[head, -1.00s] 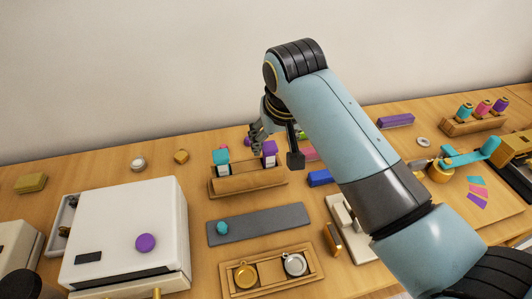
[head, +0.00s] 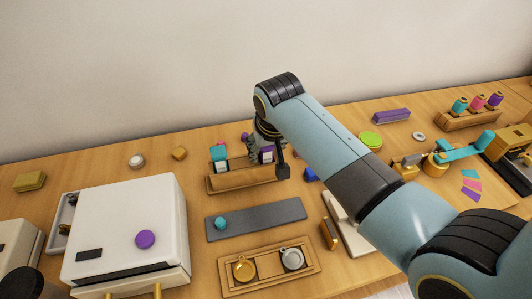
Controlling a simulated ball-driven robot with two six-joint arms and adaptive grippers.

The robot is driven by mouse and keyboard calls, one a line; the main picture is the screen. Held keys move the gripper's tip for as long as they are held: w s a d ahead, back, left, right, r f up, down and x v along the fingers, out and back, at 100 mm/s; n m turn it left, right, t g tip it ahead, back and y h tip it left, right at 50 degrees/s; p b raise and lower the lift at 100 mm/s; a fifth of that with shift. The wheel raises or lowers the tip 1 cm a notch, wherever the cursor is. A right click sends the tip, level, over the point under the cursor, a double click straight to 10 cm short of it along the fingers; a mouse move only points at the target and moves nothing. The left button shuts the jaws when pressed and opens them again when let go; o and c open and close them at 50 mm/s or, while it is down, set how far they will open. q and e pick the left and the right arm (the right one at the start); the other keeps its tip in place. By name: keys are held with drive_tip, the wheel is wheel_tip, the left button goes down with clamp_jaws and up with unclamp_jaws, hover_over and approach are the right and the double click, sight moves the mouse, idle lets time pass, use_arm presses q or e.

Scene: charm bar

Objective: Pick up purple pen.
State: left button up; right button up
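A wooden holder (head: 218,185) carries a teal-capped pen (head: 218,153) at its left and a purple-capped pen (head: 267,152) at its right, both upright with white labels. I take the purple-capped one for the purple pen. My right gripper (head: 268,158) reaches down at it from above, with one dark finger to its left and one to its right. The fingers look apart with the pen's top between them; whether either touches it I cannot tell. Part of the pen is hidden by the gripper. My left gripper does not show.
A grey mat (head: 270,216) with a teal ball (head: 220,224) lies in front of the holder. A wooden tray (head: 267,282) holds gold and silver charms. A white machine (head: 120,225) stands left. A purple block (head: 391,115) and green disc (head: 370,140) lie right.

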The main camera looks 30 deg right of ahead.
clamp_jaws()
wheel_tip(320, 180, up, 10)
drive_tip(key=shift+r+b, duration=0.1)
drive_tip(key=shift+b, duration=0.3)
drive_tip(key=shift+c, duration=2.3)
unclamp_jaws()
clamp_jaws()
